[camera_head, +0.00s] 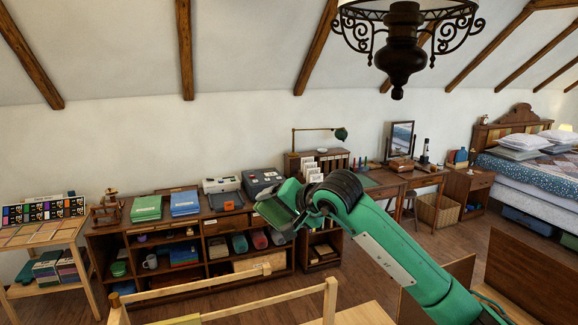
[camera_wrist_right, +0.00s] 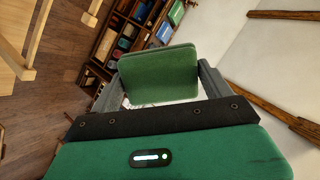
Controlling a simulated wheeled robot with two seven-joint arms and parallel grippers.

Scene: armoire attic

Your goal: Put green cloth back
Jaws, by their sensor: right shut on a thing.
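My right gripper (camera_head: 284,207) reaches in from the lower right in the head view, in front of the cabinet's right end. It is shut on a folded green cloth (camera_head: 271,214). In the right wrist view, the green cloth (camera_wrist_right: 158,73) is a flat rounded block between the two grey fingers of the gripper (camera_wrist_right: 160,88). The cloth is held in the air, tilted, apart from the shelves. A stack of similar green cloths (camera_head: 146,207) lies on the cabinet top at left. A blue stack (camera_head: 185,203) lies beside it. My left gripper is not in view.
The low wooden cabinet (camera_head: 162,222) holds cloths, a mug (camera_head: 150,262) and boxes in its compartments. Two machines (camera_head: 221,186) stand on its top. A pale wooden rail (camera_head: 262,301) crosses the near foreground. A chandelier (camera_head: 403,45) hangs above. Floor (camera_head: 430,238) is clear at right.

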